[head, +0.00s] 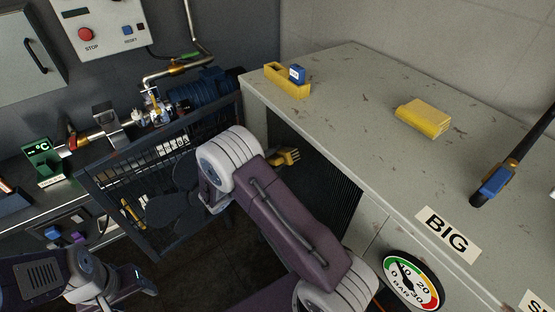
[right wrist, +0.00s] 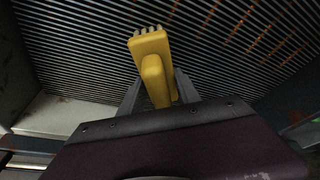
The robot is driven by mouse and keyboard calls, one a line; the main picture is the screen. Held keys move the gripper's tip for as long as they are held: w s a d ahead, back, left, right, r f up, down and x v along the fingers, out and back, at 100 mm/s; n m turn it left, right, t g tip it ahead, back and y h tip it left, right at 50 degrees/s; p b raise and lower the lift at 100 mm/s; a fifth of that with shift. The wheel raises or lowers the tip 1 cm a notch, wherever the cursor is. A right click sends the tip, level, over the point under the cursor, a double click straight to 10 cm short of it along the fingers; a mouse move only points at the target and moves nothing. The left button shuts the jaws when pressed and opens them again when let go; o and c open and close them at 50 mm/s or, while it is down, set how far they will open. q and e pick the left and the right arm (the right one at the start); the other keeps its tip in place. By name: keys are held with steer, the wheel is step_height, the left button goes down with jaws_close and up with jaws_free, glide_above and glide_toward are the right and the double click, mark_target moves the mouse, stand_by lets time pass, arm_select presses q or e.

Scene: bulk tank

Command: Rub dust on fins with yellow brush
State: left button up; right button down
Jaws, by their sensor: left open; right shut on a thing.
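The yellow brush (head: 287,157) is in my right gripper, in front of the dark fins (head: 325,185) on the side of the grey cabinet. In the right wrist view the brush (right wrist: 152,58) stands between the fingers of my right gripper (right wrist: 158,92), its pale bristles pointing at the fins (right wrist: 85,45). I cannot tell whether the bristles touch them. Brown dust streaks (right wrist: 250,35) lie along the fins to the right of the brush. In the head view my arm hides most of the right gripper. My left gripper (head: 138,284) is open and empty at lower left.
The cabinet top (head: 345,105) bears a yellow holder (head: 285,82) with a blue block, a yellow pad (head: 424,118) and a blue-and-black tool (head: 492,185). A pressure gauge (head: 411,281) is on its front. A dark mesh gate (head: 150,180) stands left of the fins, before the pump (head: 200,88).

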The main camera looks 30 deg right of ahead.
steer(key=a, duration=0.6)
steer(key=shift+s, duration=0.25)
steer(key=shift+s+a+b, duration=0.1)
steer(key=shift+a+b, duration=0.2)
steer(key=shift+a, duration=1.2)
